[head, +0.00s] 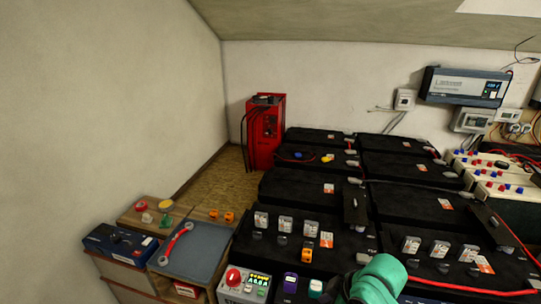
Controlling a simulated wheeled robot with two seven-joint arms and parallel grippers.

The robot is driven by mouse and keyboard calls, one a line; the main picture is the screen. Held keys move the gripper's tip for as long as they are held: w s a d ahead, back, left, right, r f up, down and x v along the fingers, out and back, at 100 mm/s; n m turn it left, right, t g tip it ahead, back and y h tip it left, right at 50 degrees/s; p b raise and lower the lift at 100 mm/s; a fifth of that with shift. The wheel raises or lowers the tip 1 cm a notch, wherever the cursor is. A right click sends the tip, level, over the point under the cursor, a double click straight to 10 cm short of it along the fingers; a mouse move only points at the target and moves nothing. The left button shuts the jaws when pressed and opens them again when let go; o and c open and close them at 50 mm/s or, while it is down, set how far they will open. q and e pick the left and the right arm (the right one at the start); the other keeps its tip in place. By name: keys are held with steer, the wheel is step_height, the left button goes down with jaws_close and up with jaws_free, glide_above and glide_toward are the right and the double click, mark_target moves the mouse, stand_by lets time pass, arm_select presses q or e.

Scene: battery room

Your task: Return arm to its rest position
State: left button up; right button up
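Neither of my grippers shows clearly in the head view. A rounded teal part at the bottom edge, right of centre, looks like a piece of my own arm; its fingers are not visible. It overlaps the front of the black battery bank (290,188). I cannot see from this view whether any gripper holds something.
A red charger (265,130) stands behind the batteries. A panel with a red button (234,277) sits in front. Wall inverter (463,87) hangs at right.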

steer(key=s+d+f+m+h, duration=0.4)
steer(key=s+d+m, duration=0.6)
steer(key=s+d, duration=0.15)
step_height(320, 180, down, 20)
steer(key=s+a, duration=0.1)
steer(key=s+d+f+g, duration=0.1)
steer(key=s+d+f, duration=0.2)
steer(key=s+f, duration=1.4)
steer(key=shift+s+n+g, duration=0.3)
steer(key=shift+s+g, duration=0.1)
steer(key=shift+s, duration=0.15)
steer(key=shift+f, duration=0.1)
